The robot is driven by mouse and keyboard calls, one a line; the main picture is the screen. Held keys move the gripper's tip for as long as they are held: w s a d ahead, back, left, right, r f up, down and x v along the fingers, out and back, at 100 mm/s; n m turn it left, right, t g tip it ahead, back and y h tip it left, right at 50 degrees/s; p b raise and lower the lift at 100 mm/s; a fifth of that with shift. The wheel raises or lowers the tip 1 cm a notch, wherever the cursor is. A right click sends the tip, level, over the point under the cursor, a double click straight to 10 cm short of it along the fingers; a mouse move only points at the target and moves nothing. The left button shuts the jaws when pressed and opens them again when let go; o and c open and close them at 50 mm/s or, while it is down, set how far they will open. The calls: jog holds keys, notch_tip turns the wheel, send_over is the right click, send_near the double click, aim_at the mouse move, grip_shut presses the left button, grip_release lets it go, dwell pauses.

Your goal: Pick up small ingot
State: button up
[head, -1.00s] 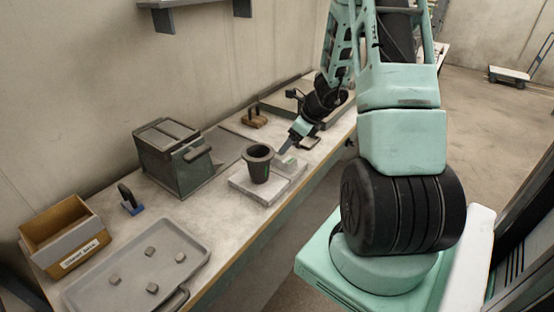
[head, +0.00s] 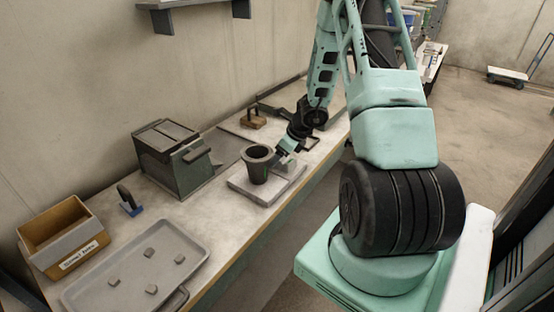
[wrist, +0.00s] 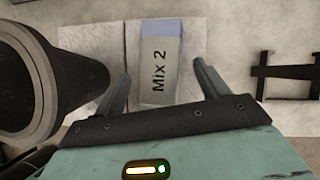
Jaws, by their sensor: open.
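A small grey block labelled "Mix 2" (wrist: 159,80) lies on a pale slab in the wrist view. My gripper (wrist: 161,72) is open, with one finger on each side of the block's near part and visible gaps between. In the head view my gripper (head: 283,152) is just right of a dark crucible (head: 257,168), and the block is mostly hidden behind it. Several small grey chunks (head: 152,289) sit apart on the metal tray (head: 190,235) at the front left. I cannot tell which piece is the small ingot.
The crucible (wrist: 40,75) stands close to my left finger in the wrist view. A dark bracket-like object (wrist: 283,70) lies to the right. A green box (head: 172,165), a cardboard bin (head: 60,235) and a wooden-handled tool (head: 253,120) stand on the bench.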

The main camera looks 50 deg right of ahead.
jog(key=shift+f+b, duration=0.25)
jog(key=shift+b, duration=0.2)
jog(key=shift+c, duration=0.3)
jog(key=c, duration=1.4)
